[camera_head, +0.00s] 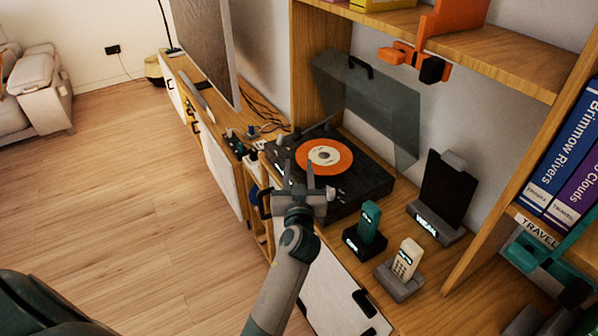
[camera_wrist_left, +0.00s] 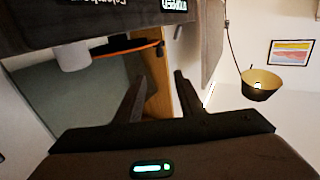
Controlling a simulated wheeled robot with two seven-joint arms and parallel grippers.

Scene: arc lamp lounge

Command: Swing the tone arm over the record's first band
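In the left wrist view the fingers (camera_wrist_left: 160,85) are also apart, and the record's orange edge (camera_wrist_left: 115,50) shows upside down. My right gripper is not in view.
A teal handset (camera_head: 369,220) and a cream handset (camera_head: 406,259) stand in docks right of the turntable, near a black tablet stand (camera_head: 447,190). A shelf (camera_head: 490,55) overhangs the cabinet. Small items and cables lie left of the deck. The floor (camera_head: 120,190) is clear.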

